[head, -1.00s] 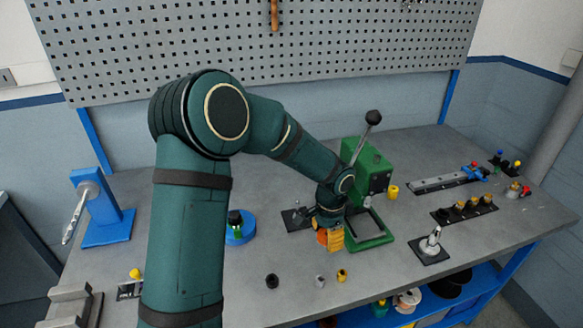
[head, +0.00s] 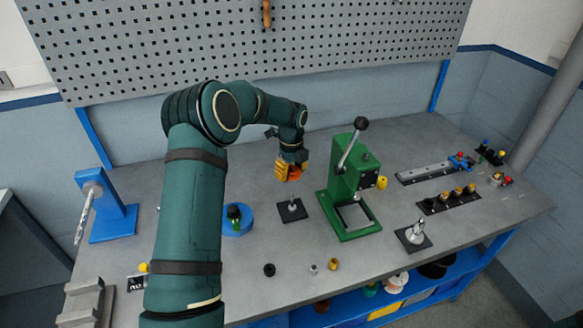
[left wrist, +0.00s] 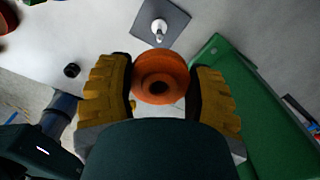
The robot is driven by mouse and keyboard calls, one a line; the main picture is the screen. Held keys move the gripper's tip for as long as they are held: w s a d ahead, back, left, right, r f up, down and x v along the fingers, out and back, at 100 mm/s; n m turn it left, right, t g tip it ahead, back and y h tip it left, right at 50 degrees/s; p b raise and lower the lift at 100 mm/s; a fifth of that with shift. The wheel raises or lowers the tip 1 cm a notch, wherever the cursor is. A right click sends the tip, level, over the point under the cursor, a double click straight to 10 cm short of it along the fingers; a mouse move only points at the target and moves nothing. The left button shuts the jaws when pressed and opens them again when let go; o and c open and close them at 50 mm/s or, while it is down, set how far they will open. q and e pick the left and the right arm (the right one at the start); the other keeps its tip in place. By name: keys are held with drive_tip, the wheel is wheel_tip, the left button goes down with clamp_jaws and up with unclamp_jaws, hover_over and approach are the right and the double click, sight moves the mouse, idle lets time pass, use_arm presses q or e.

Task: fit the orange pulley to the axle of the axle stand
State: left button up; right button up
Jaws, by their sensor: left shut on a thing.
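My left gripper (head: 288,172) is shut on the orange pulley (head: 296,173), holding it in the air above the bench. In the left wrist view the orange pulley (left wrist: 160,78) sits between the two yellow finger pads, its dark bore facing the camera. The axle stand (head: 292,211), a dark square plate with a short pale upright axle, stands just below the gripper in the head view. The axle stand (left wrist: 162,26) also shows at the top of the left wrist view, apart from the pulley; its axle looks bare. My right gripper is not in view.
A green lever press (head: 350,190) stands close to the right of the axle stand. A similar plate with a metal post (head: 413,238) is farther right. A blue round base (head: 237,222) lies to the left. Several small parts, including a black ring (head: 269,270), lie in front.

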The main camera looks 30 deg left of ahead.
sight(292, 195)
use_arm(q)
drive_tip(key=shift+f, duration=1.05)
wheel_tip(292, 195, down, 2)
drive_tip(key=shift+f+b, duration=0.15)
drive_tip(key=shift+b, duration=0.25)
drive_tip(key=shift+f+b, duration=0.65)
drive_tip(key=shift+f, duration=0.65)
drive_tip(key=shift+f, duration=0.3)
drive_tip(key=shift+f+b, duration=1.15)
drive_tip(key=shift+f, duration=0.25)
drive_tip(key=shift+f, duration=0.1)
drive_tip(key=shift+f+b, duration=0.95)
drive_tip(key=shift+f, duration=0.45)
drive_tip(key=shift+f, duration=0.1)
